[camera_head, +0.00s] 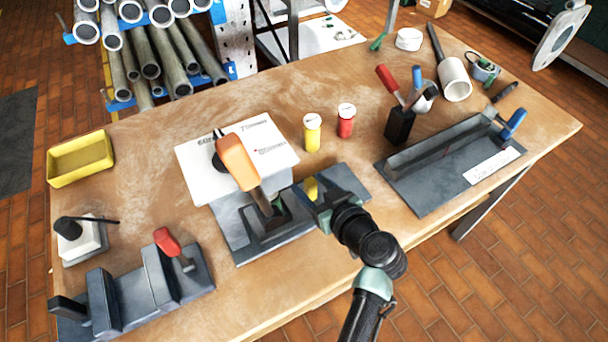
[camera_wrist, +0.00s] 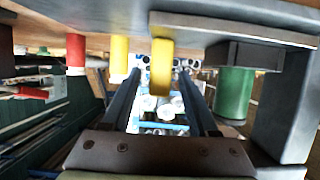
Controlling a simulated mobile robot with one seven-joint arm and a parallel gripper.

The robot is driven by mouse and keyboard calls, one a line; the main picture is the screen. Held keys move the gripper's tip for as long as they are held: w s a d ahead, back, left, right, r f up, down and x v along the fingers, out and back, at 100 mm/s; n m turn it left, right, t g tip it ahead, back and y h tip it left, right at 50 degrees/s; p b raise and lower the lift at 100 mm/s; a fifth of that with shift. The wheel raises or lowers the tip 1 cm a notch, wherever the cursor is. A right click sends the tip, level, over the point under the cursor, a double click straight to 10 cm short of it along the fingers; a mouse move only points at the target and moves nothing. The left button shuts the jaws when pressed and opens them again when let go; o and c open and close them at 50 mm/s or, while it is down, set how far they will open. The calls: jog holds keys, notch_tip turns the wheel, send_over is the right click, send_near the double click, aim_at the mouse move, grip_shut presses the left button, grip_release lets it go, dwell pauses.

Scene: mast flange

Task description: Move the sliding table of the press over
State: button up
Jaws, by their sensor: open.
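The press stands on a dark grey base plate (camera_head: 240,243) at the middle front of the bench. It has a large orange lever handle (camera_head: 237,162) tilted up to the left. A yellow knob (camera_head: 310,188) stands at its right side, close to my gripper (camera_head: 313,200). In the wrist view, which looks upside down, the yellow knob (camera_wrist: 161,72) shows in the gap between the fingers of my open gripper (camera_wrist: 162,88). I see no finger touching it. A green cylinder (camera_wrist: 235,95) and grey press parts are right of the fingers there. My gripper partly hides the press's right side.
A red-handled fixture (camera_head: 165,285) is at left; a long grey fixture (camera_head: 430,195) with a blue handle is at right. A yellow bin (camera_head: 80,158) is at far left.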

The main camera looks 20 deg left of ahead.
jog(key=shift+x, duration=1.9)
jog(key=shift+c, duration=0.2)
grip_shut()
